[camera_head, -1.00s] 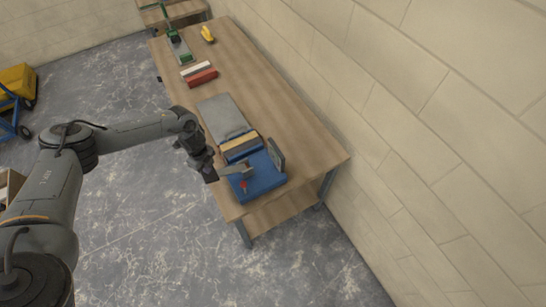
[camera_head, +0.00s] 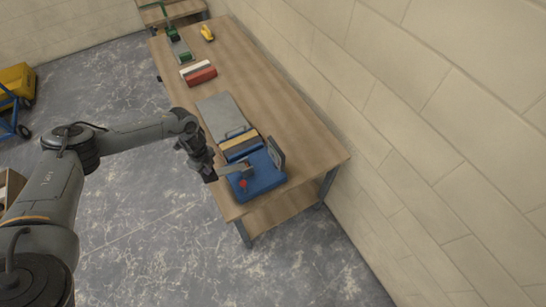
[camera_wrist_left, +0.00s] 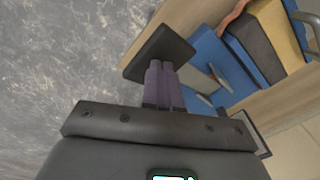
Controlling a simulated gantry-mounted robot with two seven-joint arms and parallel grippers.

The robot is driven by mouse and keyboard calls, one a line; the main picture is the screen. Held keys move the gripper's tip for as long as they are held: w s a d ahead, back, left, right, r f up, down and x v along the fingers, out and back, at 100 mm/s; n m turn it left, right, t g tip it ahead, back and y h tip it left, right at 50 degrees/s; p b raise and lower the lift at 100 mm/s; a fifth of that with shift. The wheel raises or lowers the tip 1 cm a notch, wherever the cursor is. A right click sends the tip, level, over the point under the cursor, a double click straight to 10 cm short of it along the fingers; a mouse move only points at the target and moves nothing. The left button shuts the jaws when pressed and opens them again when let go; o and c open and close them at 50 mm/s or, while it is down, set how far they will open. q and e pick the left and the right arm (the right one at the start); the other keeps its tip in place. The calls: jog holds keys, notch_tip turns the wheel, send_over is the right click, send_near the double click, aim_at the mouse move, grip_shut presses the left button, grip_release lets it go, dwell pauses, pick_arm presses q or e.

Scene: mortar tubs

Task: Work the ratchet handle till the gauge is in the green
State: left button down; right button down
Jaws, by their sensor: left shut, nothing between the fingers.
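A blue device (camera_head: 264,182) sits at the near end of the workbench. A grey lever (camera_head: 236,168) reaches from it toward my left gripper (camera_head: 210,175). A small red part (camera_head: 243,184) is on the device's near side. A grey upright plate (camera_head: 277,153) stands at its right; its face is not readable, so I cannot tell a gauge reading. In the left wrist view, my left gripper (camera_wrist_left: 160,70) has its purple fingers shut together, with a dark flat plate (camera_wrist_left: 158,50) at their tips. The blue device (camera_wrist_left: 222,62) is just beyond. My right gripper is out of view.
The wooden workbench (camera_head: 290,115) stands along a block wall. A grey slab (camera_head: 220,114), a yellowish block (camera_head: 240,144), red and white blocks (camera_head: 201,75), a green tool (camera_head: 178,45) and a yellow item (camera_head: 207,33) lie on it.

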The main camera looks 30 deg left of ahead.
pick_arm(q)
jog(key=shift+f+b, duration=4.05)
jog(key=shift+f, duration=1.7)
notch_tip(320, 180, up, 12)
jog(key=p, duration=1.1)
jog(key=shift+s+d, duration=0.1)
jog(key=shift+s, duration=0.05)
jog(key=shift+r+p, duration=0.6)
jog(key=shift+p, duration=0.2)
jog(key=shift+f, duration=0.2)
